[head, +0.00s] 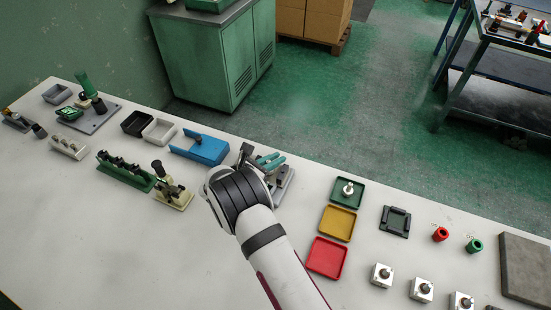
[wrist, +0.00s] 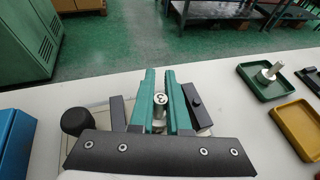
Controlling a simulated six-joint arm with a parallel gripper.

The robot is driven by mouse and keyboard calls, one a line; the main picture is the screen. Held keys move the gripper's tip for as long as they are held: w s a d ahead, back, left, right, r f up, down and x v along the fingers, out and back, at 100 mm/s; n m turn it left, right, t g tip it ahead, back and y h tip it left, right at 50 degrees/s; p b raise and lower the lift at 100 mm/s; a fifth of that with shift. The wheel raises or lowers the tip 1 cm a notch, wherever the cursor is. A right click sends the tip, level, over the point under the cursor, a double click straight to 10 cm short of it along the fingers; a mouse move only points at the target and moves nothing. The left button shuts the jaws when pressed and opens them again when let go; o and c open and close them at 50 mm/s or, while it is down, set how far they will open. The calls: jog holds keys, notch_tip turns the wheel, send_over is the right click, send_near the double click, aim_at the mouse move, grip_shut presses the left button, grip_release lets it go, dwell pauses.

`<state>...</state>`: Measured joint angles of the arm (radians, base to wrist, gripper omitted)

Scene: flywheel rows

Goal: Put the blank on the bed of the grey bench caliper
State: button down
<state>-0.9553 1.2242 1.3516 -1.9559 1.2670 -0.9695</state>
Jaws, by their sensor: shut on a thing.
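My gripper (head: 272,160) has teal fingers and is low over the grey bench caliper (head: 287,180), right of the blue fixture. In the wrist view my gripper (wrist: 165,90) is shut on a small silver metal blank (wrist: 160,106), which stands between the fingers with its round top showing. The caliper's dark upright parts (wrist: 199,105) stand on both sides of the fingers, and its black knob (wrist: 76,121) is at the left. The bed and the blank's lower end are hidden, so I cannot tell whether they touch.
A green tray (head: 337,202) holding another metal piece, a yellow tray (head: 325,224) and a red tray (head: 312,262) lie to the right. The blue fixture (head: 208,149) is close on the left. Several small fixtures stand further left. The front left of the table is clear.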

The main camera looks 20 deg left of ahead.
jog(key=shift+f, duration=0.1)
jog(key=c, duration=1.2)
grip_release()
jog(key=shift+o, duration=0.2)
